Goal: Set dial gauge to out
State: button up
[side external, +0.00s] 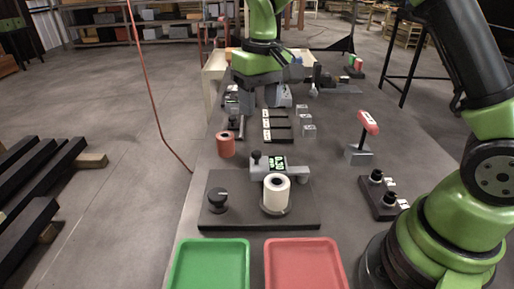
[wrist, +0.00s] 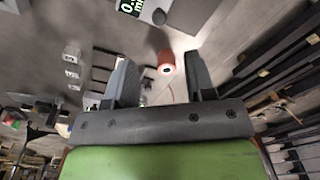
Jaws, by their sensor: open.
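The dial gauge (side external: 276,166) is a grey bracket with a lit green display, mounted on a black base plate (side external: 306,213). A black knob (side external: 218,200) stands at the plate's left. A white cylinder (side external: 276,195) with a dark bore sits upright below the display. My gripper (side external: 264,104) is open and empty, above the table behind the gauge and apart from it. The wrist view shows both fingers spread (wrist: 160,72), with a red cylinder (wrist: 166,62) beyond them. Part of the display (wrist: 130,6) is cut off at that view's top edge. The full reading is not legible.
The red cylinder (side external: 226,146) stands left of the gauge. Black labelled slots (side external: 277,134) and small clear blocks (side external: 308,132) lie behind it. A red-handled lever (side external: 368,123) and a black block with knobs (side external: 383,199) stand right. Green (side external: 210,243) and red (side external: 302,244) trays lie in front.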

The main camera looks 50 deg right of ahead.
aim_at(257, 152)
jog(key=f, duration=0.8)
jog(key=w+f, duration=0.1)
jog(key=f, duration=0.3)
jog(key=shift+d, duration=0.1)
grip_shut()
